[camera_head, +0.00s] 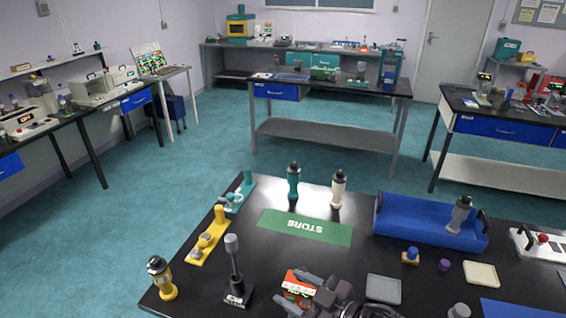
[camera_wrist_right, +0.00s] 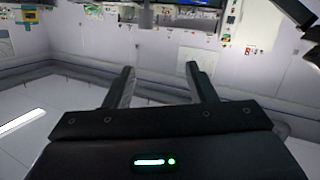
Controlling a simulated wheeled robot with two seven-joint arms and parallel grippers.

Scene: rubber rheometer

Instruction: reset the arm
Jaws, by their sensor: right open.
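My right gripper (camera_head: 330,292) shows at the bottom middle of the head view, dark grey, above the near part of the black table (camera_head: 200,285). In the right wrist view its two fingers (camera_wrist_right: 160,74) stand wide apart with nothing between them. A red and green item (camera_head: 300,285) shows right beside the gripper; I cannot tell whether they touch. My left gripper is not in view.
A green STORE mat (camera_head: 306,227) lies bare. A teal bottle (camera_head: 293,182) and a white bottle (camera_head: 338,190) stand behind it. A blue tray (camera_head: 400,222) holds a grey bottle (camera_head: 459,214). A yellow bottle (camera_head: 161,279) and a grey-handled tool (camera_head: 235,272) stand left.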

